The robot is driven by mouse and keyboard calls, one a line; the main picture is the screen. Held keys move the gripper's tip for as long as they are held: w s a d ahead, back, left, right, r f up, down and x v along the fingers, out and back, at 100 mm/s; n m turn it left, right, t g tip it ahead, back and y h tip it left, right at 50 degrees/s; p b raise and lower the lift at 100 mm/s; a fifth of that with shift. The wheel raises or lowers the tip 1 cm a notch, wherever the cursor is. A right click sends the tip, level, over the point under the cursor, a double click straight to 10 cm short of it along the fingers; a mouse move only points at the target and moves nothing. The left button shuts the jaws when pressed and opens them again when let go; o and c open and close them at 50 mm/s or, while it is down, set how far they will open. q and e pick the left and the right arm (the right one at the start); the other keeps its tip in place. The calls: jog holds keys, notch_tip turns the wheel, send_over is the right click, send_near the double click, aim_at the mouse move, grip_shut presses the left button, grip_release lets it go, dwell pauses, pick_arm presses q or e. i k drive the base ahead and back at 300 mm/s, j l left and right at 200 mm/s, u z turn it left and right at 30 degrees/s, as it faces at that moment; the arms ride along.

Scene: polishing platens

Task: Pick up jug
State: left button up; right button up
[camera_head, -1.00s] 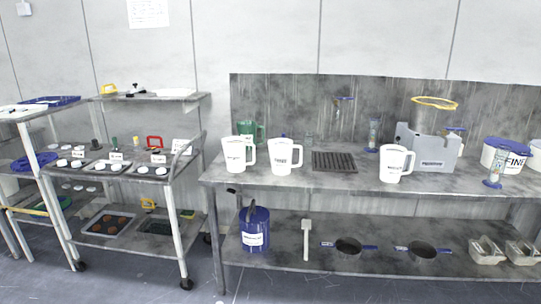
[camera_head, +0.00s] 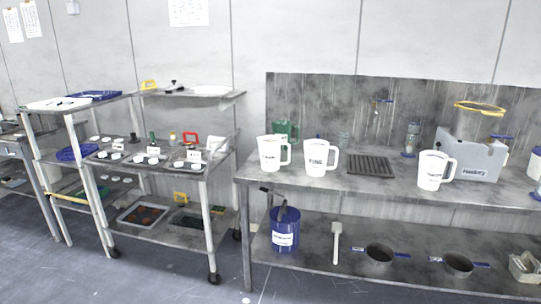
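Three white jugs with handles stand upright on the grey bench top in the head view. The right jug (camera_head: 431,170) stands apart, in front of a grey machine. A green jug (camera_head: 285,131) stands behind the left white jug and is partly hidden by it. Neither of my grippers shows in this view.
The bench (camera_head: 350,187) has a dark grooved mat (camera_head: 370,166) between the middle and right jugs. A grey machine (camera_head: 470,156) stands behind the right jug. A wheeled cart (camera_head: 205,174) stands left of the bench. Open floor lies in front of the cart.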

aim_at(269, 147)
jog(key=i+j+z, duration=0.15)
jog(key=i, duration=0.25)
jog(key=i+j+z, duration=0.1)
jog(key=i+j, duration=0.25)
